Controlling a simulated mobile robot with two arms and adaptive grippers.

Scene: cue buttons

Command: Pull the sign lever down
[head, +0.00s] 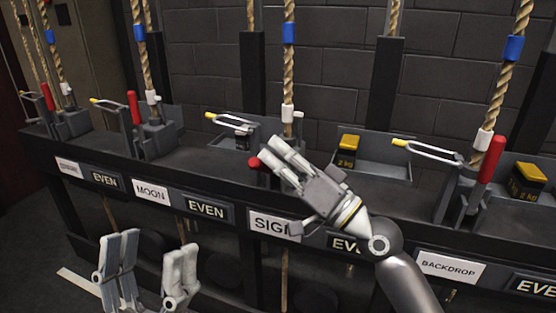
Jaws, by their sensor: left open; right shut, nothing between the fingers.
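The sign lever's red end (254,163) shows just left of my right gripper's fingertips, above the white SIGN label (270,226). It sits low and points outward, unlike the upright red levers beside it; the rest of it is hidden behind the gripper. My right gripper (272,150) is shut and empty, its fingers over the sign station in front of the rope (288,62). I cannot tell whether it touches the lever. My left gripper (147,272) is open and empty at the lower left, in front of and below the rail.
The moon lever (134,108) stands upright to the left, the backdrop lever (490,158) upright to the right. Metal loops with yellow ends (425,150) jut over the rail. Yellow weights (347,150) sit in trays. A brick wall (330,75) stands behind.

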